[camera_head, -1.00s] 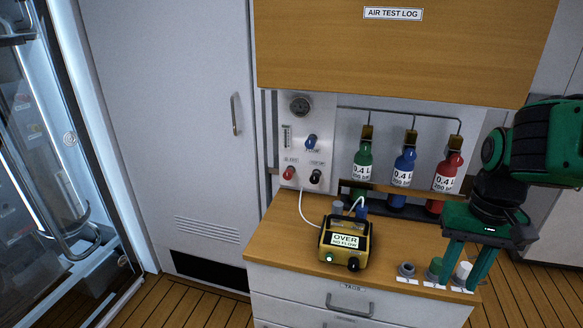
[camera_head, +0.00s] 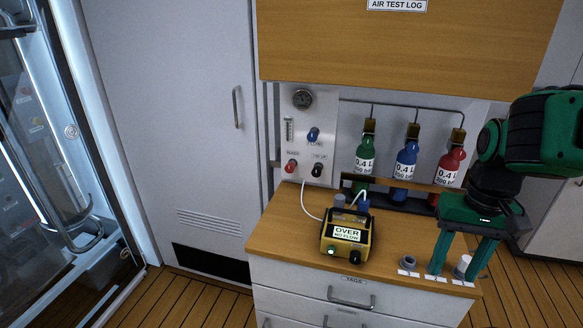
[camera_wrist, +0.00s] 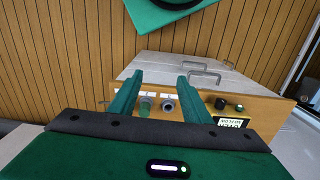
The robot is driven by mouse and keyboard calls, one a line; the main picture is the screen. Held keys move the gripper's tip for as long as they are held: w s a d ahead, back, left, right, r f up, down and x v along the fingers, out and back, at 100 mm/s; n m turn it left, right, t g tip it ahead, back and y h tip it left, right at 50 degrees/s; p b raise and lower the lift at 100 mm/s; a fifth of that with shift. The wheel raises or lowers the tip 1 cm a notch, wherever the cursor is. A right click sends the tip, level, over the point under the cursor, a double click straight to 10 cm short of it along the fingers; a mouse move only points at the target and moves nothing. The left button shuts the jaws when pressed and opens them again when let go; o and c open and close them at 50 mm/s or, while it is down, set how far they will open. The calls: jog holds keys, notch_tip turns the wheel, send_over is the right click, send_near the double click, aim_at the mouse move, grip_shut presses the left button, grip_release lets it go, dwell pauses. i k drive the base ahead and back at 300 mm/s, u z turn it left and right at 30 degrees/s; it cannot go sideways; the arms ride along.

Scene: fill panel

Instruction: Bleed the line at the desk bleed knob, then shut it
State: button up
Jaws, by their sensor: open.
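A pale wall panel (camera_head: 325,120) above the desk carries a red knob (camera_head: 291,166), a blue knob (camera_head: 313,134) and a black knob (camera_head: 317,170). The small label above the red knob seems to read bleed, but it is blurred. A yellow meter (camera_head: 330,246) on the desk shows "OVER" and "NO FLOW", with a green light and a black knob (camera_head: 354,257) on its front. My gripper (camera_head: 456,270) is open, pointing down at the desk's front right corner, well right of the panel. In the wrist view my gripper (camera_wrist: 158,100) holds nothing.
A grey ring (camera_head: 408,262) and a white cap (camera_head: 463,265) stand at the front right edge by labels; a green piece (camera_wrist: 146,104) shows between the fingers. Green, blue (camera_head: 405,162) and red bottles stand behind a rail. A white hose joins panel and meter.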

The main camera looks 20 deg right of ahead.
aim_at(290, 168)
jog(key=z, duration=1.05)
jog(key=k, duration=1.1)
jog(key=u, duration=1.3)
jog(key=i, duration=1)
jog(key=z, duration=0.1)
